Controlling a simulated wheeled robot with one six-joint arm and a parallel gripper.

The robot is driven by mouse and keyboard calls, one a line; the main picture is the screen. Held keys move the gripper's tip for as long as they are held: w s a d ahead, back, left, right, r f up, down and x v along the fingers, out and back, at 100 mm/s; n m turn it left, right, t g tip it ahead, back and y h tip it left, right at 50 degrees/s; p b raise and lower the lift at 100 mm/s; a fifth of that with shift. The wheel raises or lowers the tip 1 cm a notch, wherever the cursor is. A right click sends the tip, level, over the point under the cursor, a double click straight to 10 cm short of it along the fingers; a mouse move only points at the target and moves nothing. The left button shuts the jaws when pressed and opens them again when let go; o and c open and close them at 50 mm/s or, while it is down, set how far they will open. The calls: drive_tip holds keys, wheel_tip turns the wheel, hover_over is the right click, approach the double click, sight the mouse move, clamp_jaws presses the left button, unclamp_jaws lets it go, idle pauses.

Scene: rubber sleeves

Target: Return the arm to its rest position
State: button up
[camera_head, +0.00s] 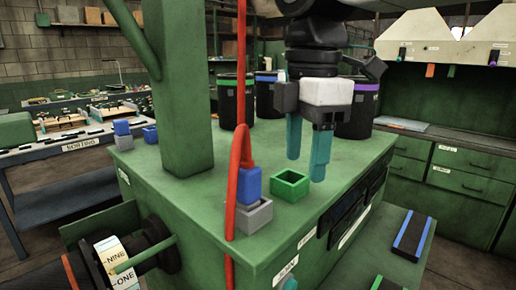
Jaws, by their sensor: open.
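My gripper (307,158) hangs from the top, right of the middle, above the green bench top. It has a white body and two teal fingers pointing down. The fingers are apart with nothing between them. They are behind and a little above a small open green box (290,186). A blue block sits in a grey holder (252,216) left of that box, partly behind a red cable. My arm reaches in from the top edge, where most of it is out of view.
A thick green post (178,90) rises left of my gripper. A red cable (232,190) hangs in front. Black bins with a green (235,100), blue (267,95) and purple band (355,115) stand behind. More blue blocks (122,128) sit at the bench's left edge.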

drive_tip(key=s+d+f+m, duration=0.5)
drive_tip(key=d+f+m, duration=0.3)
drive_tip(key=d+m, duration=0.2)
drive_tip(key=s+d+f+m+t, duration=0.1)
drive_tip(key=s+d+f+m, duration=0.5)
drive_tip(key=d+f+m, duration=0.3)
drive_tip(key=d+m, duration=0.1)
drive_tip(key=m, duration=0.1)
drive_tip(key=shift+s+d+m, duration=0.2)
drive_tip(key=shift+d+m, duration=0.15)
drive_tip(key=shift+m, duration=0.05)
drive_tip(key=shift+a, duration=0.1)
